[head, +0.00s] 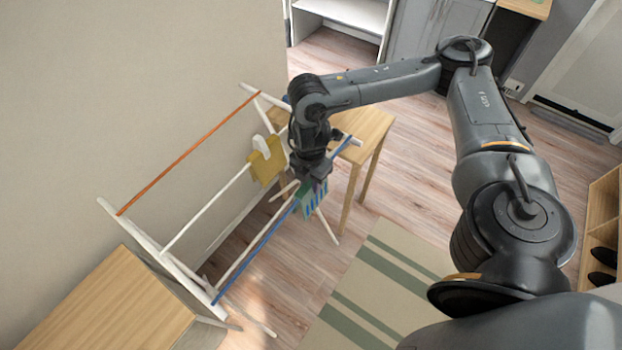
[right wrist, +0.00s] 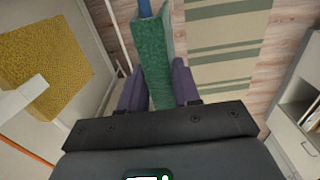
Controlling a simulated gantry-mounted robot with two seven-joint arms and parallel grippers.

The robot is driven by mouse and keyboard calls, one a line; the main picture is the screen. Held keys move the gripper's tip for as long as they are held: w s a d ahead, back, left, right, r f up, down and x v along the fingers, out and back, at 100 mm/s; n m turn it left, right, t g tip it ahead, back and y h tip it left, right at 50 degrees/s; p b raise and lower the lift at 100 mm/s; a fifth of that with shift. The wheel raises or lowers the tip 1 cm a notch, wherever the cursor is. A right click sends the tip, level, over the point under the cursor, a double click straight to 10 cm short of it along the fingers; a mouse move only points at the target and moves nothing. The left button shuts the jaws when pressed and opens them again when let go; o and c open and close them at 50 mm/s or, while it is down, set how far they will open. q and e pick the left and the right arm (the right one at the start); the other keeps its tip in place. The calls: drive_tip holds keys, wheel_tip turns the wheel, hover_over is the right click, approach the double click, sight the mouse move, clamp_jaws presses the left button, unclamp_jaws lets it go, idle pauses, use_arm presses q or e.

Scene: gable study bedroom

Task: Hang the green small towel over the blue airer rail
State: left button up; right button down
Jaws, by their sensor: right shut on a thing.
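The green small towel (head: 304,199) is at the blue airer rail (head: 258,246), near the rail's far end, and shows blue stripes in the head view. In the right wrist view the green towel (right wrist: 152,60) lies between the two purple fingers, and the blue rail (right wrist: 145,8) runs up to its fold. The towel seems to lie over the rail, with part of it on each side, but the gripper hides some of this. My right gripper (head: 316,182) is shut on the towel, right above the rail. My left gripper is not in view.
A yellow cloth (head: 266,163) with a white piece on it hangs on a white rail to the left. An orange rail (head: 190,152) runs along the wall. Wooden tables stand at both ends of the airer. A striped rug (head: 372,290) lies to the right.

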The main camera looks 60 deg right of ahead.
idle(0.3)
drive_tip(key=c, duration=0.7)
unclamp_jaws()
